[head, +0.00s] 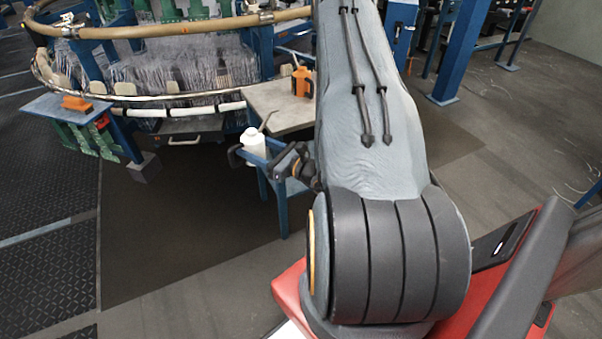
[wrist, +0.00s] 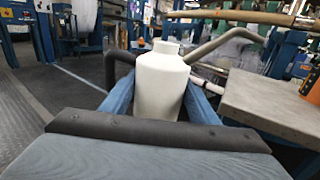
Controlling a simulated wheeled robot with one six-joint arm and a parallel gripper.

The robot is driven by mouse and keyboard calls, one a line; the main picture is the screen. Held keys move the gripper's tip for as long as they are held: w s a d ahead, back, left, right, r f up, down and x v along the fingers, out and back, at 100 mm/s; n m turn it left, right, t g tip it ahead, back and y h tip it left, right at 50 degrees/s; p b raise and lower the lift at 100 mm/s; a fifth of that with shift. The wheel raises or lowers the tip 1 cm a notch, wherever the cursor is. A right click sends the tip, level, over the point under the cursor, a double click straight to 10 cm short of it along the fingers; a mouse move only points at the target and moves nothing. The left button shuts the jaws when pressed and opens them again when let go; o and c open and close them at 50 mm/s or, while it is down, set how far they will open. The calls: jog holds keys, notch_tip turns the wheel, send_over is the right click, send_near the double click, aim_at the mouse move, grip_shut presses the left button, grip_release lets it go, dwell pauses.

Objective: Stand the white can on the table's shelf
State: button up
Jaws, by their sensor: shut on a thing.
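The white can (head: 254,145) is upright between the dark fingers of my gripper (head: 250,140), which is shut on it. In the wrist view the can (wrist: 161,88) stands in the middle, with one finger of the gripper (wrist: 160,62) on each side. The table (head: 270,104) has a grey top and blue legs. Its blue shelf (head: 276,148) lies lower, just beside and behind the can. In the wrist view blue shelf edges (wrist: 118,98) show on both sides of the can. The can hides its own underside, so I cannot tell whether it touches the shelf.
An orange container (head: 302,82) stands on the grey tabletop, right of the can in the wrist view. The circular loom (head: 180,70) with its curved rails is behind. A small blue side table (head: 68,106) is at the left. Dark floor in front is clear.

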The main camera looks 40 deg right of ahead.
jog(key=s+d+f+m+h+b, duration=0.2)
jog(key=s+d+f+h+b, duration=0.1)
jog(key=d+f+b, duration=1.15)
jog(key=s+d+f+m+h+b, duration=0.1)
jog(key=s+d+f+h+b, duration=0.25)
jog(key=d+f+b, duration=1.1)
jog(key=shift+t+y, duration=0.25)
jog(key=shift+t, duration=0.05)
jog(key=w+a+b, duration=0.1)
jog(key=w+b, duration=0.2)
jog(key=w, duration=0.2)
jog(key=w+a+f+b, duration=0.1)
jog(key=w+b, duration=0.2)
jog(key=w, duration=0.3)
jog(key=w+a+f+b, duration=0.1)
jog(key=w+b, duration=0.3)
jog(key=w, duration=0.1)
jog(key=shift+w+a+f, duration=0.15)
jog(key=shift+w+a, duration=0.05)
jog(key=shift+w, duration=0.6)
notch_tip(320, 180, down, 3)
jog(key=b, duration=0.2)
jog(key=shift+s+f+m+b, duration=0.1)
jog(key=shift+f+m+b, duration=0.1)
jog(key=shift+m+b, duration=0.1)
jog(key=shift+f, duration=0.15)
jog(key=o, duration=1.4)
